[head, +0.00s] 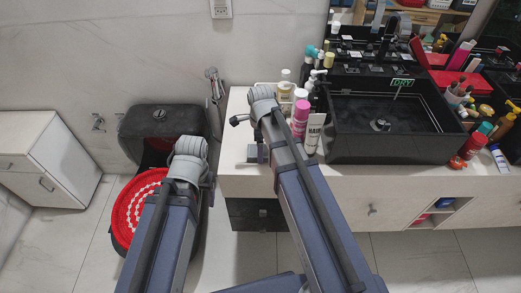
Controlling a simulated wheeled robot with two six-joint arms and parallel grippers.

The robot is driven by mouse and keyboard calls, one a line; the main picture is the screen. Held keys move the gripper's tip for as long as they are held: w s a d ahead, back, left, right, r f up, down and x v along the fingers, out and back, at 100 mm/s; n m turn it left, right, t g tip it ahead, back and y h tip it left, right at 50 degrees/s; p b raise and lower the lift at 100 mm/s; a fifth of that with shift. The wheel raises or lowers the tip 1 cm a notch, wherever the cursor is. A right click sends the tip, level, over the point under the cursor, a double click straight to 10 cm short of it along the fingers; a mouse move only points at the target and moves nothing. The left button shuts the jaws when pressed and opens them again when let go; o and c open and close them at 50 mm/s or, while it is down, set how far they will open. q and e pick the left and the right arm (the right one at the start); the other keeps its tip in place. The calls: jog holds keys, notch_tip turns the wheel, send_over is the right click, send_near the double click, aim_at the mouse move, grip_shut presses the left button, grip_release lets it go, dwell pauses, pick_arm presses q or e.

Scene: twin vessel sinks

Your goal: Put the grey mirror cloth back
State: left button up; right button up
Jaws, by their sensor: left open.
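I cannot make out the grey mirror cloth in the head view; it may be hidden behind my arms. The mirror (425,35) stands behind the sink at the upper right.
A black vessel sink (395,120) stands on the counter. Bottles and a pink can (300,118) crowd its left side; more bottles (478,142) stand at its right. A white cabinet (45,160) stands far left.

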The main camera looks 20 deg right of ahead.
jog(key=shift+f, duration=0.1)
jog(key=o, duration=1)
jog(key=shift+c, duration=0.2)
notch_tip(320, 180, up, 12)
jog(key=p, duration=1.2)
